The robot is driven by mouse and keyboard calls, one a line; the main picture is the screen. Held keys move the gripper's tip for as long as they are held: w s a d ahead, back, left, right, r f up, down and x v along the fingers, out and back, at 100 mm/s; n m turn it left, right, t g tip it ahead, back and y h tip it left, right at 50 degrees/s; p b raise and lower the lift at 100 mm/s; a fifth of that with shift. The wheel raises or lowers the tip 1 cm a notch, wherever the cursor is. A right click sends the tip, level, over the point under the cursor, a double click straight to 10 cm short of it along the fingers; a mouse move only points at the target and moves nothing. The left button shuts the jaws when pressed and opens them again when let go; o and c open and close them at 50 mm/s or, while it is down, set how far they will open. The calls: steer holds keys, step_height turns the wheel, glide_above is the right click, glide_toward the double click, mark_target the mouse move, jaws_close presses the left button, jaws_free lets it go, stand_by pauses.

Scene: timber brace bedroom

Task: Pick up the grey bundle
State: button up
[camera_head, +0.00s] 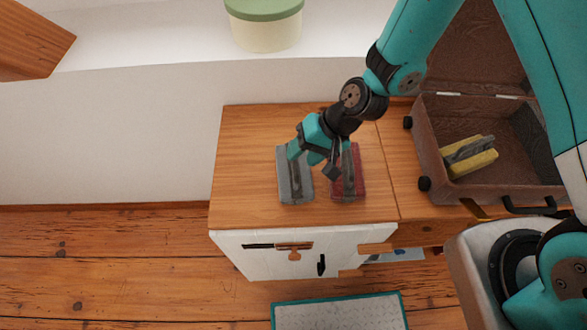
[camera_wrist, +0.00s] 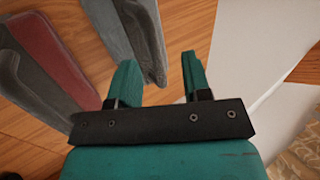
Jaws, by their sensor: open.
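The grey bundle (camera_head: 295,187) lies flat on the wooden cabinet top, with a darker grey strip along its middle. In the wrist view the grey bundle (camera_wrist: 118,30) is at the upper left, partly cut off by the frame. My gripper (camera_head: 303,154) is over the far part of the bundle in the head view and hides some of it.
A dark red bundle (camera_head: 357,185) lies just right of the grey one, also seen in the wrist view (camera_wrist: 50,62). An open brown suitcase (camera_head: 432,158) holding a yellow bundle (camera_head: 478,162) stands at the right. Bare cabinet top (camera_head: 245,160) lies to the left.

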mark_target(296, 162)
steer(key=x, duration=0.2)
steer(key=p+x, duration=0.1)
steer(key=x, duration=0.2)
steer(key=shift+w+d+f, duration=0.25)
steer(key=shift+d, duration=0.05)
steer(key=shift+c, duration=0.3)
jaws_close()
